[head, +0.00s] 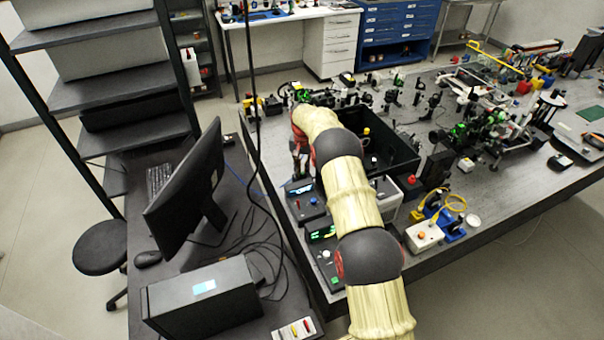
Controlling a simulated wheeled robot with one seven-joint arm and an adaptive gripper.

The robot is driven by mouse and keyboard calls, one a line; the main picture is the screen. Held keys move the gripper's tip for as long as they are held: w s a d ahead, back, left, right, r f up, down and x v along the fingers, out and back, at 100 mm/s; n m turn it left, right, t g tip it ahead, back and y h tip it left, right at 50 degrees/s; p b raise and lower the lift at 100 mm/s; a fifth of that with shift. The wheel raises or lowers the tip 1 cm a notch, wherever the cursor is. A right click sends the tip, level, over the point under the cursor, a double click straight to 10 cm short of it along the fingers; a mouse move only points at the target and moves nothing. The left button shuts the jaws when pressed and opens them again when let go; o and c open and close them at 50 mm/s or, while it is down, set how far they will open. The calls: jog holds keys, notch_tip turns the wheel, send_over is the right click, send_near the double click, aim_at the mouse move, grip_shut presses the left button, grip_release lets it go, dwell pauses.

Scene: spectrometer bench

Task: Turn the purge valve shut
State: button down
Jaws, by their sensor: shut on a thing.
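My arm reaches up from the bottom of the head view over the optical bench and bends down at the wrist. My gripper (299,172) points down near the bench's left edge, just behind a dark control box with a lit blue display (299,188). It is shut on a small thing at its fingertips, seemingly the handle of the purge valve. The fingers and wrist hide most of it, so I cannot tell which way the handle is turned.
A black open-topped enclosure (397,155) stands right of my wrist. More control boxes (328,268) line the bench's left edge. A monitor (187,185) and computer case (203,303) stand on the left desk, with loose cables beside them. Optics (465,130) crowd the bench's right.

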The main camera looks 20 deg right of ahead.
aim_at(302, 173)
jog(key=n+b, duration=0.1)
jog(key=n, duration=0.2)
jog(key=shift+n, duration=2.1)
jog(key=shift+w, duration=0.1)
jog(key=shift+r, duration=0.1)
jog(key=c, duration=1.8)
grip_release()
jog(key=shift+o, duration=0.2)
notch_tip(302, 173, up, 12)
